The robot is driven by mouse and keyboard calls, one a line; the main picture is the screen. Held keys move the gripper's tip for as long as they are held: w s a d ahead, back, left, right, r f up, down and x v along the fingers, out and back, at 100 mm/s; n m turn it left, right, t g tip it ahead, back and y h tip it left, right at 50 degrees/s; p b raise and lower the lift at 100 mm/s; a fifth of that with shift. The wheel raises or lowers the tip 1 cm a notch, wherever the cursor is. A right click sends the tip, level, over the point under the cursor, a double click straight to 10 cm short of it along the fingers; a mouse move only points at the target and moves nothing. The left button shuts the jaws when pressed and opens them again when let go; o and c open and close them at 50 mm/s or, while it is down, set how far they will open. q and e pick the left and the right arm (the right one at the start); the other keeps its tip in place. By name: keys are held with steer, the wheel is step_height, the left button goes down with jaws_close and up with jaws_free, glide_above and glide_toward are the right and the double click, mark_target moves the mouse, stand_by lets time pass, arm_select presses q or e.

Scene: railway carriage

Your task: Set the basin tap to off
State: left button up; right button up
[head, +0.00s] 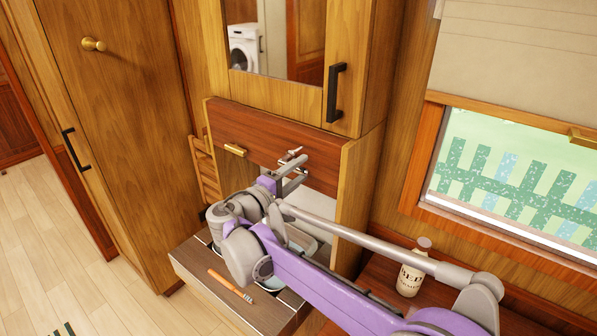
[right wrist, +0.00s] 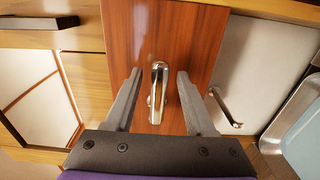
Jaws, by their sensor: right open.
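The chrome basin tap is mounted on the reddish wood panel above the basin. Its handle (head: 290,154) shows just beyond my right gripper (head: 289,174) in the head view. In the right wrist view the tap handle (right wrist: 157,88) lies between the two spread fingers of my right gripper (right wrist: 158,74), with a gap on each side. A thin metal spout (right wrist: 226,110) is to the right there. The basin (head: 300,240) is partly hidden behind my right arm; its edge also shows in the right wrist view (right wrist: 296,115). My left gripper is out of view.
A wooden counter (head: 195,262) holds an orange toothbrush (head: 230,285). A labelled bottle (head: 412,270) stands on a ledge to the right, close to my right arm. A mirrored cabinet with a black handle (head: 336,92) is above.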

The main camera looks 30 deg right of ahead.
steer(key=b+v, duration=0.1)
steer(key=v, duration=0.9)
steer(key=shift+s+a, duration=0.15)
steer(key=shift+a, duration=0.15)
steer(key=s+d+f+m+g+y, duration=0.15)
steer(key=s+d+f+y, duration=0.25)
steer(key=s+f+y, duration=0.7)
steer(key=s+a+f+m+y, duration=0.1)
steer(key=s+a+f+y, duration=0.1)
steer(key=s+a+f, duration=0.2)
steer(key=s+a+f+m+y, duration=0.2)
steer(key=s+a+f, duration=0.3)
steer(key=f, duration=0.6)
steer(key=shift+s+f+y, duration=0.35)
steer(key=shift+s+y, duration=0.45)
steer(key=shift+s, duration=0.3)
